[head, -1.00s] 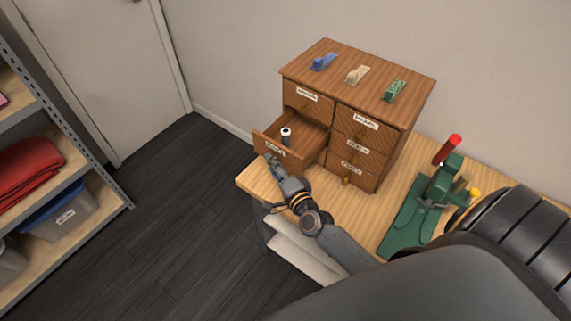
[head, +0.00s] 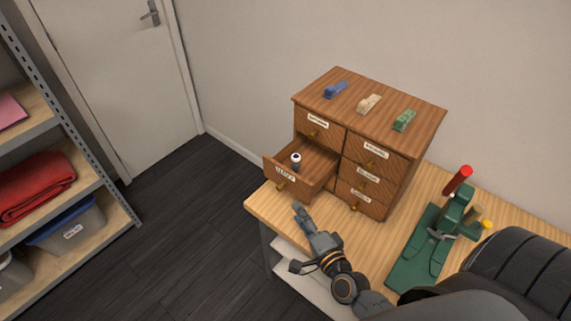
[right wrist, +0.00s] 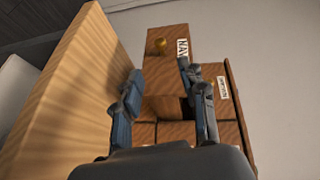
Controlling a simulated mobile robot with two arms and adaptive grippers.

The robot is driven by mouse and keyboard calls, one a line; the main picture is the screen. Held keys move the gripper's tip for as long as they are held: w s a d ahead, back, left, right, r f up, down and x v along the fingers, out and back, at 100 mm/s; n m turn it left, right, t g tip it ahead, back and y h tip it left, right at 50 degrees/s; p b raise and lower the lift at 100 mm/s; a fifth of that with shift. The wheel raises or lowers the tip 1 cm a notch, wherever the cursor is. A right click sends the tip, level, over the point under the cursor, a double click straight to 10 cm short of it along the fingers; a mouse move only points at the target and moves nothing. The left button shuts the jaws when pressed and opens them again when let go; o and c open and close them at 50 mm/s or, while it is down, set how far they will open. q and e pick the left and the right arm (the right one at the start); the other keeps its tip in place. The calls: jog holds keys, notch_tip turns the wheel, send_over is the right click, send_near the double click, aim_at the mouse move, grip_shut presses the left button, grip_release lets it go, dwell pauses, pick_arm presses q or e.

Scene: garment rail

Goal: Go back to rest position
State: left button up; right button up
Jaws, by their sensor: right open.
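My right gripper (head: 299,212) is open and empty in the head view, in front of and below the open drawer (head: 284,181) of the wooden cabinet (head: 398,126). In the right wrist view its two fingers (right wrist: 162,95) are spread apart. The drawer, with a label and brass knob, also shows in the right wrist view (right wrist: 165,62), beyond the fingers and apart from them. A small dark bottle with a white cap (head: 296,162) stands in the drawer. My left gripper is not in view.
A green press with a red handle (head: 440,225) is at right. A shelf (head: 105,210) with a red cloth stands left. The dark floor between is clear.

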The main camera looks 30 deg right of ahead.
jog(key=s+a+n+g+y, duration=0.5)
jog(key=a+n+g, duration=0.1)
jog(key=a+n, duration=0.6)
jog(key=s+d+r+n+g+h, duration=0.1)
jog(key=s+d+n+g+h, duration=0.15)
jog(key=s, duration=0.35)
jog(key=s+d+n+g+h, duration=0.2)
jog(key=s+d+n+g, duration=0.2)
jog(key=s, duration=0.2)
notch_tip(320, 180, down, 27)
jog(key=s+g+b, duration=0.1)
jog(key=g+b, duration=0.1)
jog(key=s+d+f+b, duration=0.1)
jog(key=s+f, duration=0.8)
jog(key=s+d+f+g+b, duration=0.1)
jog(key=s+d+f, duration=0.1)
jog(key=s+f, duration=0.6)
notch_tip(320, 180, down, 2)
jog(key=shift+s+d+f+n, duration=0.25)
jog(key=shift+s+n, duration=0.1)
